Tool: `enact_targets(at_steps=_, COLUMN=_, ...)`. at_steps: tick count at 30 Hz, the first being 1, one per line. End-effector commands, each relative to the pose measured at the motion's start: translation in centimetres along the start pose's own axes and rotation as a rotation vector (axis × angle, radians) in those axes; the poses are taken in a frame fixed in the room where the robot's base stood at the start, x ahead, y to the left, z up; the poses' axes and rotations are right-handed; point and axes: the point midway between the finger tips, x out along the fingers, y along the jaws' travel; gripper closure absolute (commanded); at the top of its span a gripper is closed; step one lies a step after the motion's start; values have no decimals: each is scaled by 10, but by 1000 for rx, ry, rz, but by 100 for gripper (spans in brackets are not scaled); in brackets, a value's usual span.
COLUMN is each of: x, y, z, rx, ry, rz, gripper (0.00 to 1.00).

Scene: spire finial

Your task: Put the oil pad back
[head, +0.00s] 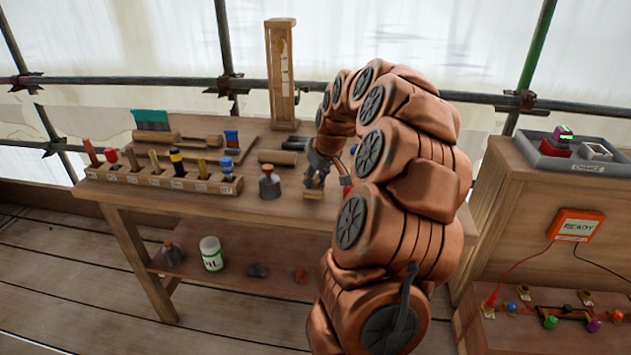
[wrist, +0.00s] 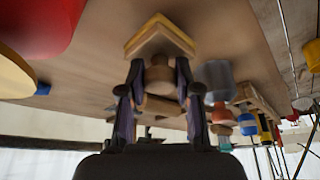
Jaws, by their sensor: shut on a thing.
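The oil pad, a block with a yellow layer and a round wooden knob, is in my gripper. In the wrist view the oil pad (wrist: 160,38) is at the top centre, its knob between the fingers. In the head view the oil pad (head: 313,195) shows small below my gripper (head: 316,178), at the front part of the bench top. My gripper (wrist: 160,85) is shut on the knob. The pad is on or just above the wood; I cannot tell which. My arm hides the bench to the right of it.
A grey knobbed tool (head: 269,182) stands left of the pad. A wooden rack (head: 150,181) with several handled tools is further left. A red thing (head: 347,186) shows partly behind my arm. A wooden tower (head: 282,75) stands at the back. A lower shelf (head: 232,272) holds a white jar (head: 211,253).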

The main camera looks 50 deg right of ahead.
Motion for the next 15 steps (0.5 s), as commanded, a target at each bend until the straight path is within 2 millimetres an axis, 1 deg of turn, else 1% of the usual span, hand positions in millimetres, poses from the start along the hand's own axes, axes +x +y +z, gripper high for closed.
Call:
enact_targets(at_steps=1, x=6, y=0, z=3, rx=1, ry=-3, rz=-1, gripper=95)
enact_targets(at_steps=4, x=12, y=0, z=6, rx=1, ry=-2, rz=-1, gripper=95)
enact_targets(at_steps=11, x=13, y=0, z=6, rx=0, ry=0, rz=0, gripper=95)
enact_targets(at_steps=15, x=16, y=0, z=7, rx=0, ry=0, rz=0, gripper=95)
